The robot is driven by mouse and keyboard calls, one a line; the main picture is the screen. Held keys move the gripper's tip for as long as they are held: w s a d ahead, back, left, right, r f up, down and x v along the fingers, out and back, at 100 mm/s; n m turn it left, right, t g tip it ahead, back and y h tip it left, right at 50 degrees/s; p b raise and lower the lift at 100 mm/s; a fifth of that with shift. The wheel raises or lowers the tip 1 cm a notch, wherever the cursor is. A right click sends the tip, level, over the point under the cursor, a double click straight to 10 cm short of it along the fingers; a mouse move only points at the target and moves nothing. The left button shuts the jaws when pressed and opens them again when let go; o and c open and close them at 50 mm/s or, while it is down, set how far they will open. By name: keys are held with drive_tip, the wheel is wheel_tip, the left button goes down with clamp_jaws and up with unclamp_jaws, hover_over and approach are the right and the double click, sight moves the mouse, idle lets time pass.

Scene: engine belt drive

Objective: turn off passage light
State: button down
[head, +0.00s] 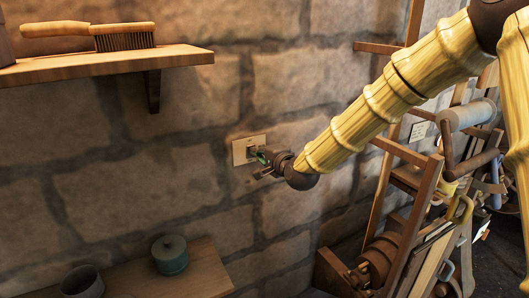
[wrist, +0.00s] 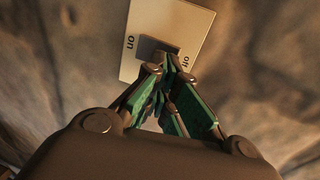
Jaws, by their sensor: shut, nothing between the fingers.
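The light switch (head: 243,149) is a pale plate on the stone wall. In the wrist view its plate (wrist: 190,22) has "on" lettered at the left and what looks like "off" at the right. A dark switch piece (wrist: 152,45) sits between the words. My gripper (head: 261,157) is at the plate's right side in the head view. In the wrist view my gripper's green-lined fingers (wrist: 170,68) are shut and empty, with tips at the switch piece's "off" side. I cannot tell whether they touch it, and they hide part of it.
A wooden shelf (head: 110,66) with a brush (head: 124,37) juts out at upper left. A lower shelf (head: 207,277) holds a green lidded pot (head: 170,254) and a dark cup (head: 82,281). A cluttered wooden rack (head: 414,217) stands at right.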

drive_tip(key=shift+w, duration=0.1)
idle(0.3)
drive_tip(key=shift+w+a+r+g+p, duration=0.2)
drive_tip(key=shift+w+g+p, duration=0.15)
drive_tip(key=shift+g+p, duration=0.25)
drive_tip(key=shift+d, duration=0.1)
drive_tip(key=r+b+v, duration=0.1)
drive_tip(key=b+v, duration=0.3)
drive_tip(key=v, duration=0.9)
drive_tip(key=shift+s+r, duration=0.3)
